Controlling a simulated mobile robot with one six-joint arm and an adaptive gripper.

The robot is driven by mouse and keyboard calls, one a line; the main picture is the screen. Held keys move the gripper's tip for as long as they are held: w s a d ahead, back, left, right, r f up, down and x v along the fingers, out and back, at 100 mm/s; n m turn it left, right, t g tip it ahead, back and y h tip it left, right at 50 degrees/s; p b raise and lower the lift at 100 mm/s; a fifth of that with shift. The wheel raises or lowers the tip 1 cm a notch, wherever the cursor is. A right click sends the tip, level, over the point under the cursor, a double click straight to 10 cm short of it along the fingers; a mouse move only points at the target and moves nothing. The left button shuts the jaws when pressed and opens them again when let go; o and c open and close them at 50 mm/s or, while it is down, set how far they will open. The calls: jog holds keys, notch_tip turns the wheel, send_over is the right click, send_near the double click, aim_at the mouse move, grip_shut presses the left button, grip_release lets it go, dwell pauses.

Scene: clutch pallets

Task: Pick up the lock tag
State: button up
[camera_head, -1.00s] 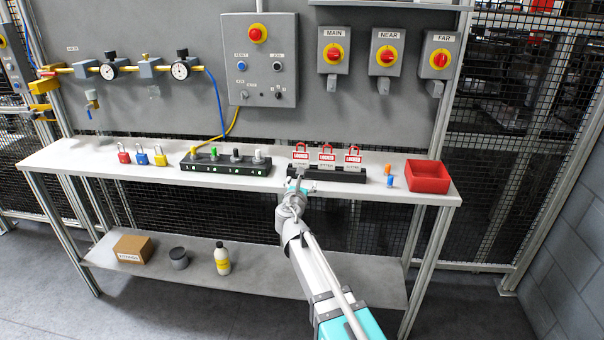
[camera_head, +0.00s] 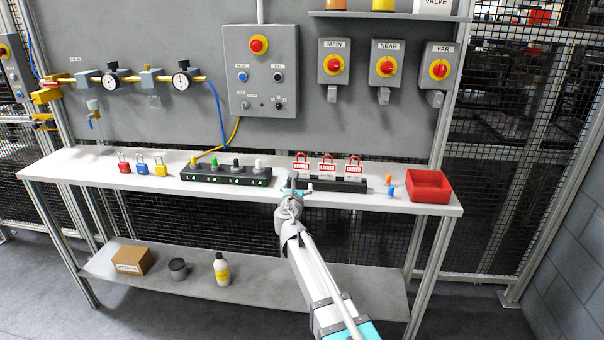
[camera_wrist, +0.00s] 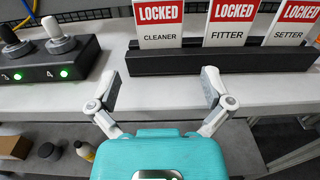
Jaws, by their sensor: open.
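Three red-and-white lock tags stand upright in a black rack (camera_wrist: 190,62) on the bench. In the wrist view they read CLEANER (camera_wrist: 159,38), FITTER (camera_wrist: 232,34) and SETTER (camera_wrist: 291,34), each headed LOCKED. In the head view the tags show at left (camera_head: 301,164), middle (camera_head: 327,166) and right (camera_head: 353,168), with red hasps on top. My gripper (camera_wrist: 163,92) is open and empty in front of the rack, below the CLEANER tag. In the head view my gripper (camera_head: 296,188) is at the rack's left end, and it hides part of that end.
A black block with coloured knobs (camera_head: 226,175) stands left of the rack. Red, blue and yellow padlocks (camera_head: 142,165) are farther left. A blue and an orange peg (camera_head: 390,186) and a red bin (camera_head: 429,186) are to the right. A panel with switches rises behind.

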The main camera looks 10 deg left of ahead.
aim_at(301, 171)
jog(key=shift+w, duration=2.2)
jog(key=shift+w+d+r, duration=0.1)
jog(key=shift+w+r, duration=0.05)
jog(key=shift+w, duration=2.45)
jog(key=c, duration=0.6)
